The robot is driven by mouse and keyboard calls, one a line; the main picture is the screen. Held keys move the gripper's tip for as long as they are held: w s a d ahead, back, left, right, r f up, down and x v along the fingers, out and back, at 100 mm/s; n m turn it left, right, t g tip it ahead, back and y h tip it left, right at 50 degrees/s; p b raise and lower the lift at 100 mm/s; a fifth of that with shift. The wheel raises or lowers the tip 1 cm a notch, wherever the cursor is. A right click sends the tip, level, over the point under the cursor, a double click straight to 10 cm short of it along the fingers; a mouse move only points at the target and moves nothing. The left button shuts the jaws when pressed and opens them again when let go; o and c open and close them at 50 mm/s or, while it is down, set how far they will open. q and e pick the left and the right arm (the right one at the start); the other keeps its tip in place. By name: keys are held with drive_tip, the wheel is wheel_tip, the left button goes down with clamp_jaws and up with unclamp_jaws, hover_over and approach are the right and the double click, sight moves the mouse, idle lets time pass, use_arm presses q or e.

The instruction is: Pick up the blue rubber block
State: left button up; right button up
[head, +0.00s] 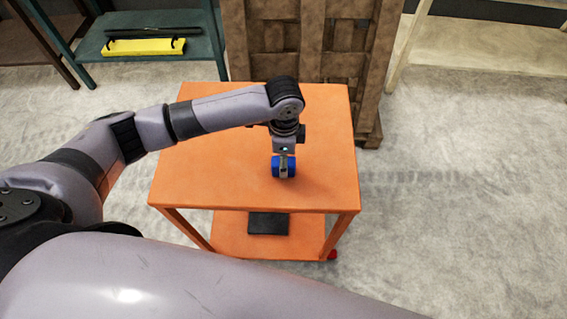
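The blue rubber block (275,167) is at the top of the orange cart, right of the middle of its upper surface. My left gripper (284,172) points down right at the block, and a finger covers the block's middle, with blue showing on both sides of it. I cannot tell whether the fingers are closed on the block or whether the block touches the surface. My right gripper is not in view.
The orange cart (200,170) has a clear upper surface around the block. Its lower shelf holds a dark flat item (268,223). A wooden pallet (300,45) stands behind the cart. A teal shelf (150,50) with a yellow item (145,47) is at the back left.

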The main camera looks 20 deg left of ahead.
use_arm(q)
wheel_tip(320, 180, down, 2)
drive_tip(key=shift+w+a+f, duration=0.1)
drive_tip(key=shift+a+f, duration=0.05)
drive_tip(key=shift+f, duration=0.1)
drive_tip(key=shift+f+p, duration=0.3)
drive_tip(key=shift+f, duration=0.2)
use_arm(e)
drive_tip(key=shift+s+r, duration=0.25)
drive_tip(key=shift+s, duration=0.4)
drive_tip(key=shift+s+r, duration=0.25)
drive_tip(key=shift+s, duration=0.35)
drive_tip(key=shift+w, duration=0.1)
use_arm(q)
drive_tip(key=c, duration=0.4)
clamp_jaws()
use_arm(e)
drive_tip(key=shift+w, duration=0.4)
